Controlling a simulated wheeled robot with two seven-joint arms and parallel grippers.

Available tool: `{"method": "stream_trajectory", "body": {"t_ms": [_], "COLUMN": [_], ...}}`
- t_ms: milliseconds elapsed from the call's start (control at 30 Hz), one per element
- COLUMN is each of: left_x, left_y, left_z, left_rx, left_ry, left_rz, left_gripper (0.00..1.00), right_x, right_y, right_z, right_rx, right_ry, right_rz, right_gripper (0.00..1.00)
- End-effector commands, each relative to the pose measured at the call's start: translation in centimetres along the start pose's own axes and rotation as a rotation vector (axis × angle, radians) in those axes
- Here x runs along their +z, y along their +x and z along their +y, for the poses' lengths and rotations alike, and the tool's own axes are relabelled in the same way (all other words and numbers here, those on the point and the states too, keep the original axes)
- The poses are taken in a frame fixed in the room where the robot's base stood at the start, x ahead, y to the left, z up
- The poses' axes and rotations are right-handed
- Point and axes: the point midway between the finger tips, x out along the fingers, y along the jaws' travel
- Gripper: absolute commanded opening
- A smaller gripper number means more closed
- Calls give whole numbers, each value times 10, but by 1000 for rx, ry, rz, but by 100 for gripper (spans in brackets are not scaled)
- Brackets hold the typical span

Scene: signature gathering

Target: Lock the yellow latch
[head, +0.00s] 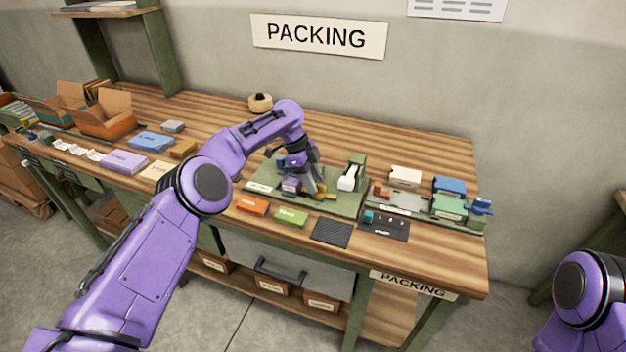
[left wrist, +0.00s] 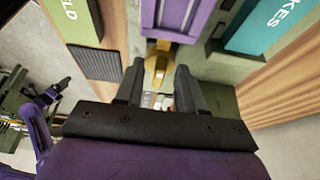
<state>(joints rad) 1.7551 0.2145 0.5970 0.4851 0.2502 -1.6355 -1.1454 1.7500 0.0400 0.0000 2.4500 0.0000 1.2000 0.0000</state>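The yellow latch (head: 329,196) is small and sits on a green fixture board (head: 345,207) on the workbench. My left gripper (head: 312,192) is low over the board, right beside the latch. In the left wrist view the yellow latch (left wrist: 157,66) lies between the two dark fingertips of my left gripper (left wrist: 160,70). The fingers stand apart, and I cannot tell whether they touch the latch. A purple block (left wrist: 185,15) is just past the latch. My right gripper is out of view; only part of my right arm shows at the lower right.
A white lever (head: 348,178) stands right of the latch. An orange block (head: 251,205), a green block (head: 291,217) and a dark ribbed pad (head: 331,232) lie in front. Another fixture with a blue clamp (head: 481,206) is farther right. The bench's back strip is mostly clear.

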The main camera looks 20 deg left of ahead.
Motion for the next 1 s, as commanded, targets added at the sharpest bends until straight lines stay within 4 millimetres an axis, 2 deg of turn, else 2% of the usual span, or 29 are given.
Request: {"method": "stream_trajectory", "body": {"t_ms": [167, 267, 333, 367, 433, 600, 1000], "left_x": [1, 0, -3, -2, -5, -2, 0], "left_y": [-24, -52, -76, -84, -98, -107, -105], "left_z": [-1, -1, -1, -1, 0, 0, 0], "left_rx": [-6, -7, -6, -6, -1, -1, -1], "left_ry": [0, 1, 0, 0, -1, 0, 0], "left_rz": [1, 0, 1, 0, 1, 0, 0], "left_gripper": [38, 38, 38, 38, 38, 38, 38], "right_x": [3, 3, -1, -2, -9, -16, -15], "right_y": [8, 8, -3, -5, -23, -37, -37], "right_z": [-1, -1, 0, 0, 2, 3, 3], "right_rx": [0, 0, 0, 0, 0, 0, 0], "right_ry": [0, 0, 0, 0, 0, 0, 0], "right_rz": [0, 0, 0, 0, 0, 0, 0], "right_gripper": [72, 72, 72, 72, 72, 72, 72]}}
